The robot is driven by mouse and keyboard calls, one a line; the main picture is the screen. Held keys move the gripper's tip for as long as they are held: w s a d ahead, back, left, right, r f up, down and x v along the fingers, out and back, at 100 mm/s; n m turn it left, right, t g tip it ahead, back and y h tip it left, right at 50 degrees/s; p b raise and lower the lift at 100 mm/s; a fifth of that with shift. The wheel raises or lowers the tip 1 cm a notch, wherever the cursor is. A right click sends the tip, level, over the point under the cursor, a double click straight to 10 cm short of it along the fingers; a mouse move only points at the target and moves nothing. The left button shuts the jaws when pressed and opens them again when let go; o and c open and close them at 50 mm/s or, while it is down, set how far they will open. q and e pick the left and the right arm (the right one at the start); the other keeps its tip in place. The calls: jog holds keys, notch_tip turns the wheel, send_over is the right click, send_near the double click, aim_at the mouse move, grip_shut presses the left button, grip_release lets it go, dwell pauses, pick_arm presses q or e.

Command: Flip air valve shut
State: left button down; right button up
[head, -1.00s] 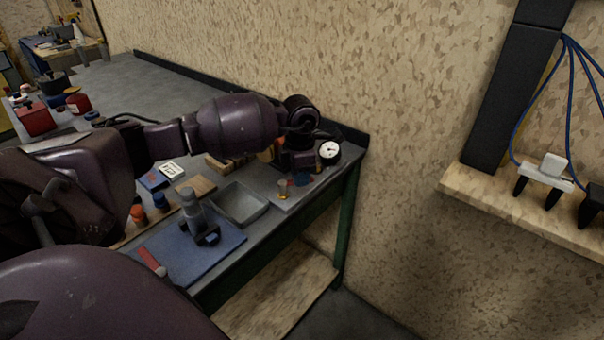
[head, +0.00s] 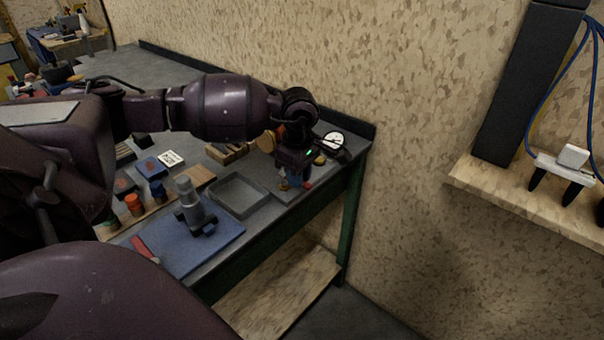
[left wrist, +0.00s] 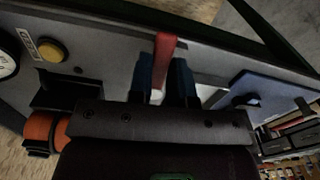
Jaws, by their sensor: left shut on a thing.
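The air valve's red lever (left wrist: 165,48) stands between the two blue fingertips of my left gripper (left wrist: 166,78) in the left wrist view. The gripper is shut on this lever. In the head view the left gripper (head: 297,179) reaches down at the right end of the bench, and a bit of the red lever (head: 307,184) shows beside its fingers. A brass fitting (head: 284,184) shows just left of the fingers. The valve body is mostly hidden by the gripper. My right gripper is not in view.
A white-faced gauge (head: 333,140) stands behind the gripper near the wall. A grey tray (head: 239,195) and a blue mat (head: 176,252) with a grey tool stand (head: 193,203) lie to the left. A yellow button (left wrist: 50,50) shows in the left wrist view.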

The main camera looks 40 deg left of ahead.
pick_arm(q)
jog(key=shift+s+m, duration=0.15)
jog(key=shift+m, duration=0.35)
jog(key=shift+r, duration=0.1)
jog(key=c, duration=1.1)
grip_release()
jog(key=shift+o, duration=0.3)
notch_tip(320, 180, up, 11)
jog(key=shift+p, duration=0.3)
